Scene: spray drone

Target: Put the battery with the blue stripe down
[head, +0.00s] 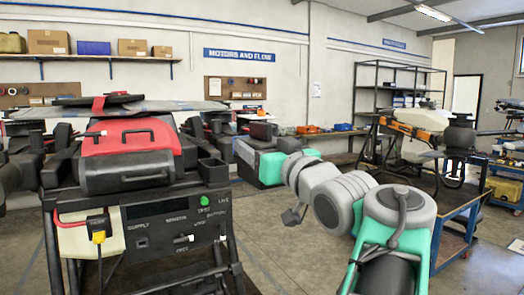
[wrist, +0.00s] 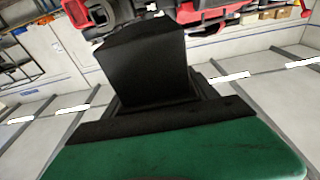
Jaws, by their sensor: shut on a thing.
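My gripper (head: 243,152) is raised in the middle of the head view, its teal and black hand pointing left toward the red and black drone. In the wrist view a plain black block (wrist: 145,68) stands out from the hand, with the green hand edge below it. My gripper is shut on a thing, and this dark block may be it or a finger. No blue stripe shows in either view, so I cannot confirm the battery. The held thing's underside is hidden, and no surface directly under it shows in the head view.
The drone's red cover (head: 125,137) sits atop a black stand (head: 150,240) with a labelled panel and a green light (head: 205,200). A blue cart (head: 450,220) stands at right. Shelves and a workbench line the back wall. Floor (head: 290,245) shows between stand and cart.

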